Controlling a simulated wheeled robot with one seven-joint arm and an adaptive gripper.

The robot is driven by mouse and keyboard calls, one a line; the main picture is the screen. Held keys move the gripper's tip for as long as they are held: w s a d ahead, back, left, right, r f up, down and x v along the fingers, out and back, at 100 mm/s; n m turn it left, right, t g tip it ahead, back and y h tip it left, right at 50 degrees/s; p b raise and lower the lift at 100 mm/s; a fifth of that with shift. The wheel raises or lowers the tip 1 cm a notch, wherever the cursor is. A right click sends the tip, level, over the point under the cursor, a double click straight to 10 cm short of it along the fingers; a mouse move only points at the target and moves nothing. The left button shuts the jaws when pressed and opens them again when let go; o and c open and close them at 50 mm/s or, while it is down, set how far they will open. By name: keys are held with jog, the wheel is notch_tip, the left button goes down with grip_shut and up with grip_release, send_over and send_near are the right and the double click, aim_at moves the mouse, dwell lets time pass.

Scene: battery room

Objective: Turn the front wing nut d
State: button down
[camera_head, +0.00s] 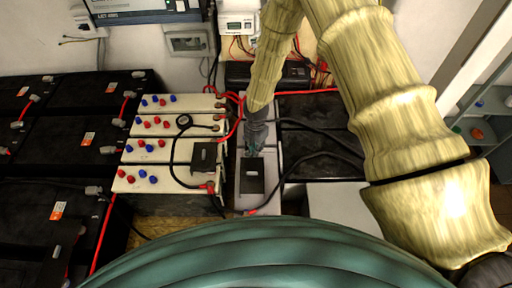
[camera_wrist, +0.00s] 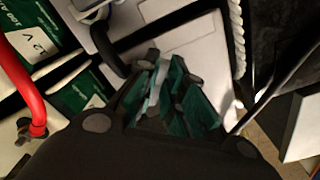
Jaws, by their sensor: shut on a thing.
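My gripper (camera_head: 254,146) points down onto a pale battery top (camera_head: 245,202) in the head view, right of the battery row with red and blue caps. In the wrist view its teal fingers (camera_wrist: 168,84) are close together over a pale surface (camera_wrist: 185,42). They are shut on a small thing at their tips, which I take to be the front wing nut. The nut is mostly hidden by the fingers, so its shape and angle cannot be told.
White batteries (camera_head: 152,153) with coloured caps stand to the left, black batteries (camera_head: 85,140) beyond them. Black cables run close on both sides of my gripper. A red cable (camera_wrist: 38,112) ends at a terminal in the wrist view. A shelf (camera_head: 484,122) stands at the right.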

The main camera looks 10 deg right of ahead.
jog(key=m+b, duration=0.1)
jog(key=m, duration=0.1)
jog(key=m+b, duration=0.1)
jog(key=m, duration=0.1)
jog(key=shift+s+d+f+m, duration=0.1)
jog(key=shift+s+m, duration=0.1)
jog(key=shift+m, duration=0.1)
jog(key=m+b, duration=0.1)
jog(key=m, duration=0.1)
jog(key=m+b, duration=0.1)
jog(key=m, duration=0.1)
jog(key=shift+s+m, duration=0.2)
jog(key=shift+m, duration=0.2)
jog(key=c, duration=1.8)
grip_release()
notch_tip(320, 180, up, 12)
